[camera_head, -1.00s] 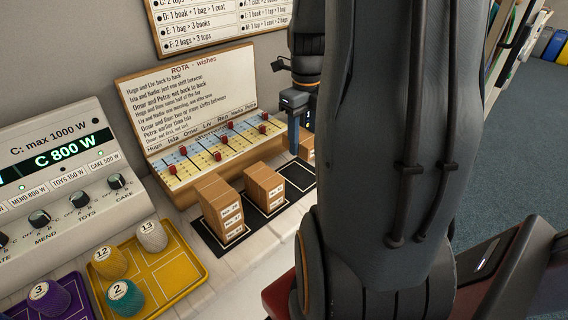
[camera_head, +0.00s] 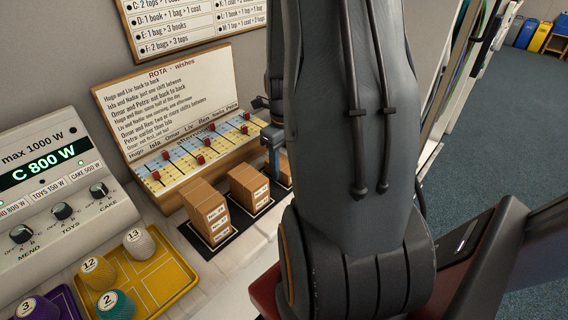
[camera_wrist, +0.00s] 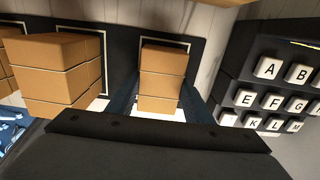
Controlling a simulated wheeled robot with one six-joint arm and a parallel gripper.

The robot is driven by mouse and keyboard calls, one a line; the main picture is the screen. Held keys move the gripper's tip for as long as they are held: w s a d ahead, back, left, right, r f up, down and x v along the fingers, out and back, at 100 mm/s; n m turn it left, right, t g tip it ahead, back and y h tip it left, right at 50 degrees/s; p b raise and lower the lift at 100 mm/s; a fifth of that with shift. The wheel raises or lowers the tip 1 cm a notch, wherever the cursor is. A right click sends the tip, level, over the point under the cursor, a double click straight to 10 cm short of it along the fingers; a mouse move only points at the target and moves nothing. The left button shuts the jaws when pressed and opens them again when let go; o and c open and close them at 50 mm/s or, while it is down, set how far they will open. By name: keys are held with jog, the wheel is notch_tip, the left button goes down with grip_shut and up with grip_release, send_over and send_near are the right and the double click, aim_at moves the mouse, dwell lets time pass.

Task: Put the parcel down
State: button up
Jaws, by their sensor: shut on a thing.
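The parcel is a brown cardboard stack (camera_wrist: 162,78), upright between the two fingers of my gripper (camera_wrist: 165,100) in the wrist view. My gripper is shut on it. A white outlined square on the dark mat (camera_wrist: 121,40) shows around the parcel. In the head view my gripper (camera_head: 272,142) points down at the right end of the mat, and the parcel (camera_head: 285,171) is partly hidden by my arm. It is at or just above the mat; I cannot tell whether it touches.
Two similar box stacks, a left one (camera_head: 208,211) and a middle one (camera_head: 248,188), stand on the mat. The wish board (camera_head: 170,110) rises behind. A yellow tray (camera_head: 165,278) lies front left. In the wrist view a black letter keypad (camera_wrist: 275,95) stands close right of the parcel.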

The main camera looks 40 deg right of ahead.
aim_at(284, 163)
jog(key=shift+f, duration=0.15)
jog(key=o, duration=1.1)
notch_tip(284, 163, up, 12)
jog(key=shift+r+b, duration=0.2)
jog(key=shift+b, duration=0.75)
jog(key=shift+s, duration=0.1)
